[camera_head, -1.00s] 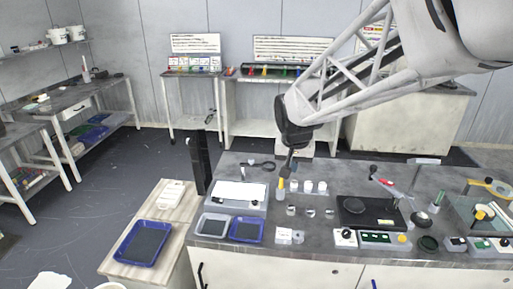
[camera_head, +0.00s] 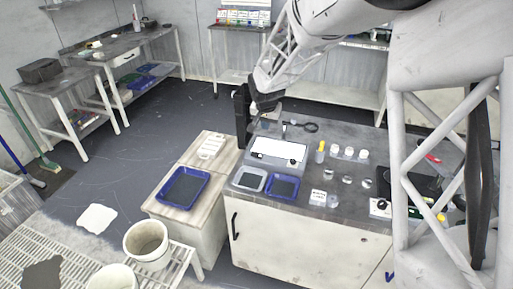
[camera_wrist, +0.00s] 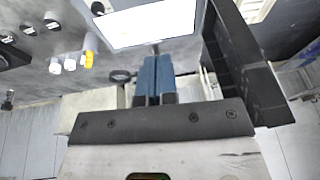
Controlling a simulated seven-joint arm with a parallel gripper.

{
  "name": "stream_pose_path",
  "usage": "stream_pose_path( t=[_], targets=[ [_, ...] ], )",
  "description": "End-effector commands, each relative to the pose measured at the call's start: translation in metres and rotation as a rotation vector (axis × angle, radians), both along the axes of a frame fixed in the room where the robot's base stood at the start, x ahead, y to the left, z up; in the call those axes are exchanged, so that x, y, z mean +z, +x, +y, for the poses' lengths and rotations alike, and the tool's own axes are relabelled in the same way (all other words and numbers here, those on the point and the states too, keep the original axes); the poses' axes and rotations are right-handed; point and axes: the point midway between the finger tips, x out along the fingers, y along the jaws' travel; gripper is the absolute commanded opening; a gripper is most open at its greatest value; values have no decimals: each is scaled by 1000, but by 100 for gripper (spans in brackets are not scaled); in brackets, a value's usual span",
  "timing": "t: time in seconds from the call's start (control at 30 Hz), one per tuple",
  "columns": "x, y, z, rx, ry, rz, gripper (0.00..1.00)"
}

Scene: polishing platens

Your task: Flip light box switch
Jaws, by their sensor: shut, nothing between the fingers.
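The light box (camera_head: 278,148) is a pale grey box with a bright white top panel, lying at the back left of the dark bench. A small dark knob (camera_head: 292,162), apparently its switch, sits on its front edge right of the middle. In the wrist view the light box (camera_wrist: 150,24) is at the top, with the dark knob (camera_wrist: 97,8) near its corner. My gripper (camera_wrist: 154,60) has its blue fingers shut and empty, apart from the box. In the head view my gripper (camera_head: 267,118) is small and dark, behind the box's back left corner.
A black upright post (camera_head: 241,115) stands close left of my gripper. A magnifier-like ring (camera_head: 308,127) lies behind.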

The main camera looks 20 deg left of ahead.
Motion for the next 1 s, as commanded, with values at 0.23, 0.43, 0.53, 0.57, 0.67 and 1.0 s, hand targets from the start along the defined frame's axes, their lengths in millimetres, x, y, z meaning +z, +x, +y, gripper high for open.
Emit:
stream_pose_path(
  t=[0.23,0.43,0.53,0.57,0.67,1.0],
  targets=[
    [-25,10,36,5,7,0,0],
    [-28,11,40,5,9,-2,0],
    [-28,11,40,5,9,-2,0],
    [-28,11,40,5,9,-2,0],
    [-28,11,40,5,9,-1,0],
    [-39,14,41,4,8,-1,0]
  ],
)
